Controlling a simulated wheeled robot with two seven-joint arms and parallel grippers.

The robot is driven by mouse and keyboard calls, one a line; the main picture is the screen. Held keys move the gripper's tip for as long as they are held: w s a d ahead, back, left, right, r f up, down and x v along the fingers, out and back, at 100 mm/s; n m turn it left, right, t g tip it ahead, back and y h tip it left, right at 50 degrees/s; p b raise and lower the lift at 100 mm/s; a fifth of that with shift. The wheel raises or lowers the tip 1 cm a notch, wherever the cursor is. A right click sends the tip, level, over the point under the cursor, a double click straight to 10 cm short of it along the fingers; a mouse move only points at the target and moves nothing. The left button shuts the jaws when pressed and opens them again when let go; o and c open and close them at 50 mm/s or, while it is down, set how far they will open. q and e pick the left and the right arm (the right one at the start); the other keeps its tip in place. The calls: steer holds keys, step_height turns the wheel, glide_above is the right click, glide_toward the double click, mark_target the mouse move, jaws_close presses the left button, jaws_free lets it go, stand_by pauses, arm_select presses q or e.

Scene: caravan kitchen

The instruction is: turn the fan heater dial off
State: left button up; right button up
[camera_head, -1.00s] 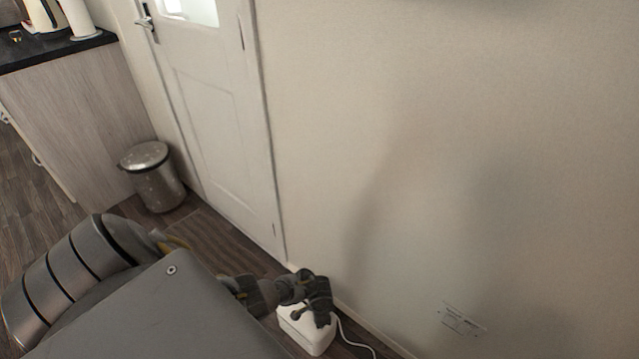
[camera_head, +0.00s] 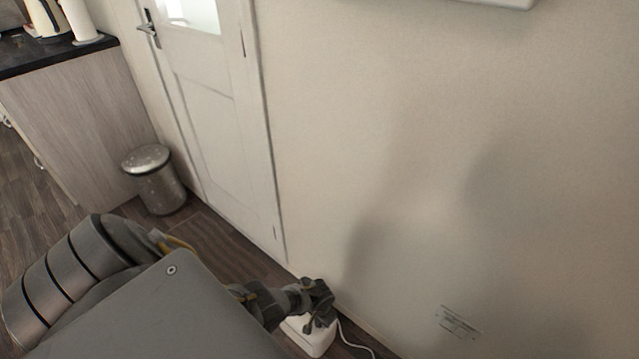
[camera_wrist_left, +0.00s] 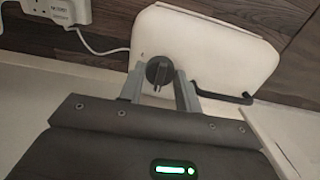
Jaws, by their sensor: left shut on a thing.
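The white fan heater (camera_head: 312,337) stands on the floor by the wall at the bottom of the head view, partly hidden by my left gripper (camera_head: 318,318). In the left wrist view the heater (camera_wrist_left: 200,45) fills the upper middle, with a dark handle or bar at its right. Its round dark dial (camera_wrist_left: 159,72) lies between the two grey fingers of my left gripper (camera_wrist_left: 160,84). The fingers are shut on the dial. Which setting the dial points to cannot be read. My right gripper is in neither view.
A white cable (camera_wrist_left: 95,45) runs from the heater to a socket (camera_wrist_left: 62,10). A metal bin (camera_head: 155,180) stands beside the door (camera_head: 215,120). A counter (camera_head: 75,115) is at the left. The plain wall (camera_head: 430,150) rises right behind the heater.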

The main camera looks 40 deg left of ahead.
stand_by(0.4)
arm_select(q)
steer(key=o, duration=1)
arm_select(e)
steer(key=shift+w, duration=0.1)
arm_select(q)
steer(key=shift+r, duration=0.2)
step_height(320, 180, up, 5)
steer(key=p, duration=0.4)
steer(key=shift+r, duration=0.15)
step_height(320, 180, up, 5)
steer(key=p, duration=0.3)
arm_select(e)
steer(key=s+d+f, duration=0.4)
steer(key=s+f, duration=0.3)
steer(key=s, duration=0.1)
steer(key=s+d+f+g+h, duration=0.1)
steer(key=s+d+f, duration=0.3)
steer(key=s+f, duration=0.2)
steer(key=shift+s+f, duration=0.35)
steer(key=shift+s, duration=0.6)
arm_select(q)
steer(key=shift+r, duration=0.1)
